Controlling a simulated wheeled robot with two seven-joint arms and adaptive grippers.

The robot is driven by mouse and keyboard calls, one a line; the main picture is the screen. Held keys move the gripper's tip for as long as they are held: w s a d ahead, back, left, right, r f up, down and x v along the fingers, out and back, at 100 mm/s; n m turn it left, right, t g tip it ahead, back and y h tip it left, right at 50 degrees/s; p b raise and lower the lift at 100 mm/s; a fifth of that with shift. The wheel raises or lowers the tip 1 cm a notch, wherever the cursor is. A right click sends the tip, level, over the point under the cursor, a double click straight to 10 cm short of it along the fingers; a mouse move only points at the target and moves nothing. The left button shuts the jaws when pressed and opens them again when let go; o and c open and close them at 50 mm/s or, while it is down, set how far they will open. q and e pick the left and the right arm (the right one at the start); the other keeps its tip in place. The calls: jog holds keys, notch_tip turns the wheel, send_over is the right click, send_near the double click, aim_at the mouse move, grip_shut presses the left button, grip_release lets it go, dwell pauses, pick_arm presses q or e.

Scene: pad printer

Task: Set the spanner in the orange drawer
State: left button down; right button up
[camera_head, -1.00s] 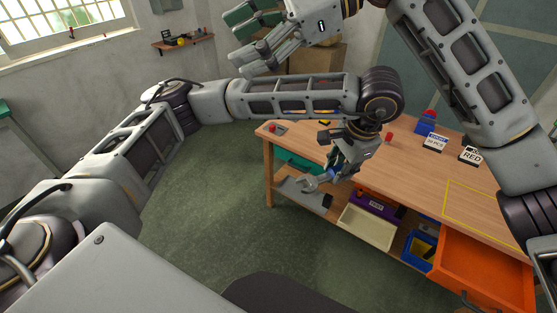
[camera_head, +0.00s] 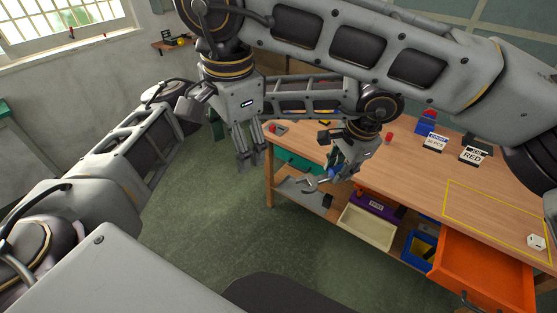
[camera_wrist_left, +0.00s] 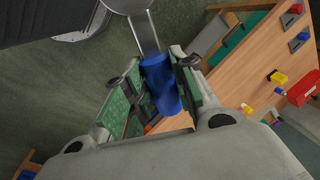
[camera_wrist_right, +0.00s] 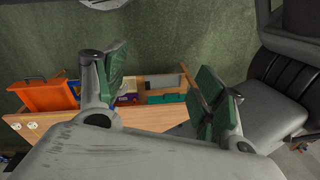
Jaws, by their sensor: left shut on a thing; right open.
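The spanner (camera_head: 309,185) has a grey open-ended head and a blue handle (camera_wrist_left: 161,84). My left gripper (camera_head: 338,172) is shut on the handle, in front of the workbench's front edge. The spanner's head points left in the head view. The orange drawer (camera_head: 484,272) is pulled out at the bench's right end, well to the right of the spanner; its inside is partly visible. It also shows in the right wrist view (camera_wrist_right: 42,96). My right gripper (camera_head: 247,157) is open and empty, pointing down to the left of the bench.
My right arm crosses above my left forearm. Floor to the left is clear.

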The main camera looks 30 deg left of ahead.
aim_at(316, 179)
jog(key=w+d+f+m+t+h, duration=0.2)
jog(key=w+d+f+t+h, duration=0.2)
jog(key=d+f+t+h, duration=0.1)
jog(key=shift+w+d+f+m+t+h, duration=0.25)
jog(key=shift+d+f+m+t+h, duration=0.3)
jog(key=shift+h, duration=0.55)
jog(key=shift+f, duration=0.15)
jog(key=shift+x, duration=5.9)
jog(key=shift+a, duration=0.1)
jog(key=c, duration=1.1)
pick_arm(q)
jog(key=c, duration=1.1)
grip_release()
pick_arm(e)
jog(key=shift+c, duration=0.8)
